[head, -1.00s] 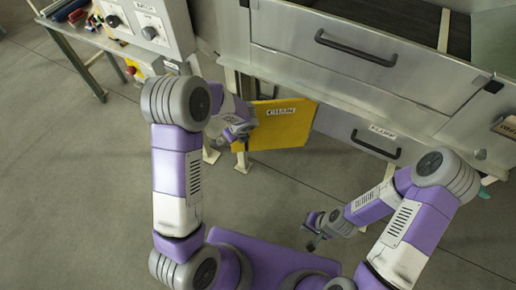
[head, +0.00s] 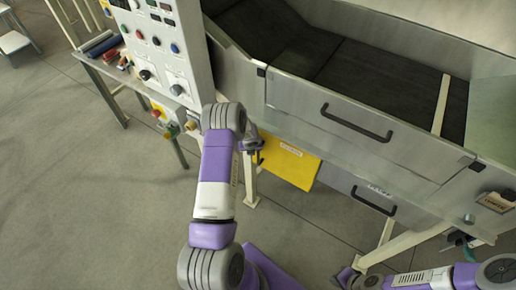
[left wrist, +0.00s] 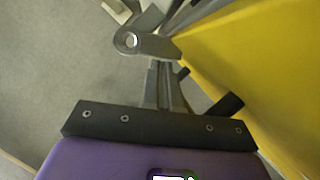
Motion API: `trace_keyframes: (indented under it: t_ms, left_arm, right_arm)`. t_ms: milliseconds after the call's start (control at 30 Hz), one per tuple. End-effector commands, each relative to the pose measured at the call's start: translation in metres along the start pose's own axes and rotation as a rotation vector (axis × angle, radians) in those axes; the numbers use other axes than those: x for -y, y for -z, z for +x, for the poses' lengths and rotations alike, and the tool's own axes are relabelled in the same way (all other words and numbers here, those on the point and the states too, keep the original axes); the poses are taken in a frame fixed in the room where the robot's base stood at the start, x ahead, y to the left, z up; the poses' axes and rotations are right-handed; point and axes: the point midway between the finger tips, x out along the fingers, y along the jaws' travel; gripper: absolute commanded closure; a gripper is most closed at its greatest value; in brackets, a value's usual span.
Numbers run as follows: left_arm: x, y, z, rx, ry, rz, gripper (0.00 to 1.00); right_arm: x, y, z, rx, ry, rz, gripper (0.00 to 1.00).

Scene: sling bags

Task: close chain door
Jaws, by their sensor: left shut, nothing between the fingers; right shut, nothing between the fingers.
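The chain door is the yellow panel (head: 287,160) with a white label, low under the machine's metal body in the head view. Its top edge runs nearly in line with the machine's front. My left gripper (head: 252,145) is at the door's left end, shut and empty; my arm hides part of that area. In the left wrist view the yellow panel (left wrist: 265,65) fills the right side, close beside the gripper (left wrist: 160,80). I cannot tell whether they touch. My right gripper (head: 345,278) is shut and empty, low in the head view, away from the door.
A control box (head: 165,45) with knobs and buttons stands left of the machine. A grey drawer-like panel (head: 350,190) with a black handle is right of the door. A side table (head: 108,68) holds small items. The floor (head: 90,200) at left is clear.

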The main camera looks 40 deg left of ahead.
Motion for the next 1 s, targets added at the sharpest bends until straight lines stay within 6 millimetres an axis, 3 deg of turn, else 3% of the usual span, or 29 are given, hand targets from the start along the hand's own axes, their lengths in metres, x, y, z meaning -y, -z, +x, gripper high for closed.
trace_keyframes:
  t_ms: [667, 1000]
  left_arm:
    - [-0.007, -0.004, 0.003, 0.0, 0.005, 0.012, 1.0]
    - [0.01, 0.013, -0.001, 0.001, 0.014, 0.033, 1.0]
  right_arm:
    - [0.003, 0.0, -0.007, 0.0, 0.0, 0.0, 1.0]
    - [-0.007, 0.001, 0.019, 0.0, 0.0, 0.0, 1.0]
